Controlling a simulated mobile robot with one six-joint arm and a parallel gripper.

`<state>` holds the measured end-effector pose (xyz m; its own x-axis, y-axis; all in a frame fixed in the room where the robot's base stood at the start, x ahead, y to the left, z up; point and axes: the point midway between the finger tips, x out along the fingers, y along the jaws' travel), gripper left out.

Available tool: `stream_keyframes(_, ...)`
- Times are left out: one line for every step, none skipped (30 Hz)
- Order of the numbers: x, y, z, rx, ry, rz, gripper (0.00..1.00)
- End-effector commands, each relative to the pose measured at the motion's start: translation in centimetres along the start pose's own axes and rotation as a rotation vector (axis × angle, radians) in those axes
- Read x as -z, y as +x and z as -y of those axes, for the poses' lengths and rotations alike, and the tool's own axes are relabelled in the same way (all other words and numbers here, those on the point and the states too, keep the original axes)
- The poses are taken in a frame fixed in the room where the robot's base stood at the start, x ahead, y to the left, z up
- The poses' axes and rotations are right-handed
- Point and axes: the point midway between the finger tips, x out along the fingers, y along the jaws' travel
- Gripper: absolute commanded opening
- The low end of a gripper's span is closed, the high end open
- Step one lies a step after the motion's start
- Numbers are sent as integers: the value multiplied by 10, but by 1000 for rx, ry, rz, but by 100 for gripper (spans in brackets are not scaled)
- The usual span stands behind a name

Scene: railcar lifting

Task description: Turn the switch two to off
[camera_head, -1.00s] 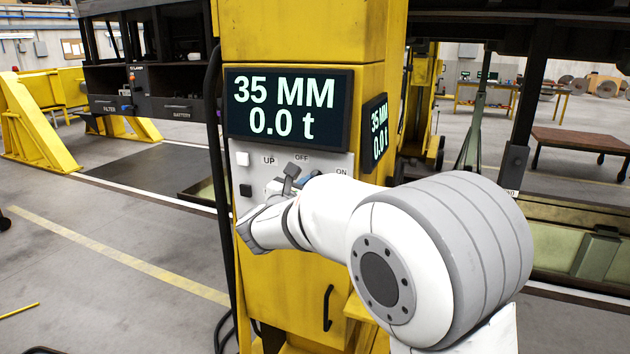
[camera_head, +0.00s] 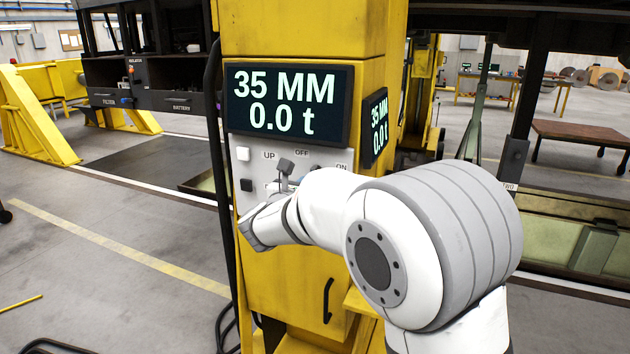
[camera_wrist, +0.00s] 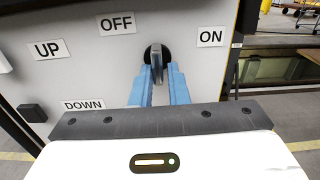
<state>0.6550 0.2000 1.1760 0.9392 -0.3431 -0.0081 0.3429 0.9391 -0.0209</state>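Switch two is a dark rotary knob (camera_wrist: 157,58) on the grey control panel (camera_wrist: 92,75), between the OFF label (camera_wrist: 117,23) and the ON label (camera_wrist: 210,37). Its raised grip looks about upright in the wrist view; its exact setting is hard to tell. My gripper (camera_wrist: 160,72) has its two blue fingers on either side of this grip, with a narrow gap between them. Whether they press on it is not clear. In the head view my arm hides most of the panel's lower part; the ON label (camera_head: 341,167) shows just above my arm.
A yellow lifting column (camera_head: 300,30) carries the panel and a display (camera_head: 288,105) reading 35 MM and 0.0 t. A black push button (camera_wrist: 32,112) is at the panel's left, near UP and DOWN labels. A black cable (camera_head: 213,140) runs along the column's left side.

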Motion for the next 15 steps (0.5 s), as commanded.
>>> stream_keyframes(0, 0, 0, 0, 0, 1, 18)
stream_keyframes(0, 0, 0, 0, 0, 1, 21)
stream_keyframes(-1, 0, 0, 0, 1, 2, 24)
stream_keyframes(-1, 0, 0, 0, 2, 3, 26)
stream_keyframes(-2, 0, 0, -1, 2, 4, 29)
stream_keyframes(-2, 0, 0, -1, 3, 4, 32)
stream_keyframes(-3, 0, 0, -1, 3, 5, 32)
stream_keyframes(-3, 0, 0, -1, 3, 5, 32)
stream_keyframes(-3, 0, 0, -1, 4, 6, 32)
stream_keyframes(-4, 0, 0, -1, 4, 6, 32)
stream_keyframes(-4, 0, 0, -1, 4, 7, 32)
stream_keyframes(-4, 0, -1, -2, 4, 7, 32)
stream_keyframes(-4, -1, -1, -2, 5, 7, 32)
stream_keyframes(-4, -2, -1, -2, 5, 7, 32)
stream_keyframes(-4, -4, -1, -3, 5, 8, 32)
